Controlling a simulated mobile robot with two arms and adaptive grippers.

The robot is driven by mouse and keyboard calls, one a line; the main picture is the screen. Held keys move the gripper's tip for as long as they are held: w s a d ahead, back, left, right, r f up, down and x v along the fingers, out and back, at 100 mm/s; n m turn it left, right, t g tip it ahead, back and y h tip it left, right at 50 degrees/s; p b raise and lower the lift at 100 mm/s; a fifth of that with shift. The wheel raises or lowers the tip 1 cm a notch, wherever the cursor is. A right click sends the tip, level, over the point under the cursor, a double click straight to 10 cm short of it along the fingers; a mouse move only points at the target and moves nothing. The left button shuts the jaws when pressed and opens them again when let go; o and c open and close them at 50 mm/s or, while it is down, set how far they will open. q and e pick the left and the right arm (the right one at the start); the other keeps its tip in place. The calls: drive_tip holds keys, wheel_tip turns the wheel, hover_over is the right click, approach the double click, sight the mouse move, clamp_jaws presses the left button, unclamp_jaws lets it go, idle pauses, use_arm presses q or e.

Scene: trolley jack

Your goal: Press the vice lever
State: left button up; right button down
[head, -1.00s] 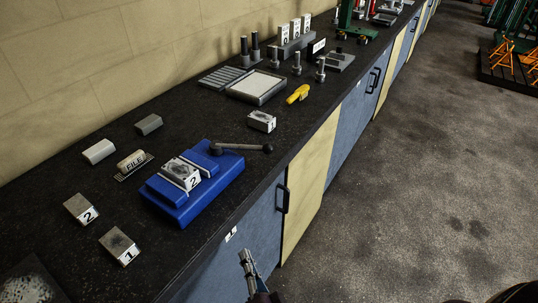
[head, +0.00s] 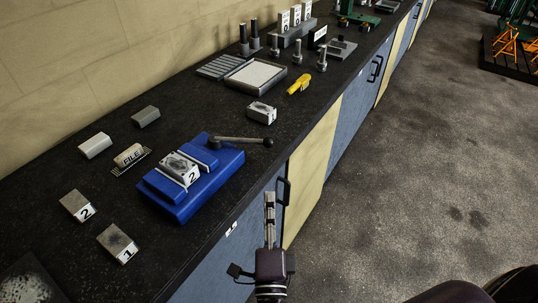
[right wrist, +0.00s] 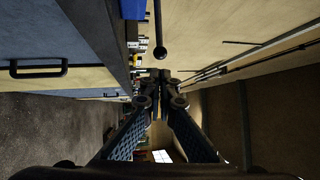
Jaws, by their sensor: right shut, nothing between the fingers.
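The blue vice (head: 190,180) sits on the dark workbench near its front edge, with a grey block marked 2 (head: 181,168) in its jaws. Its grey lever (head: 238,140) sticks out to the right and ends in a dark ball (head: 268,142) by the bench edge. In the right wrist view the lever's ball (right wrist: 160,53) hangs just above the fingertips, apart from them in the picture. My right gripper (head: 270,196) is shut and empty, in front of the bench and below the lever end in the head view; it also shows in the right wrist view (right wrist: 160,76). My left gripper is not in view.
Another block (head: 262,112) and a yellow tool (head: 299,84) lie beyond the lever. A cabinet handle (head: 283,192) is close beside my right gripper.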

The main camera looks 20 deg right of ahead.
sight(269, 147)
drive_tip(key=p+x, duration=0.4)
drive_tip(key=x, duration=0.8)
drive_tip(key=shift+w+r, duration=0.1)
drive_tip(key=shift+r, duration=0.05)
drive_tip(key=shift+w+d+p, duration=0.2)
drive_tip(key=shift+w+p, duration=0.1)
drive_tip(key=shift+w, duration=0.05)
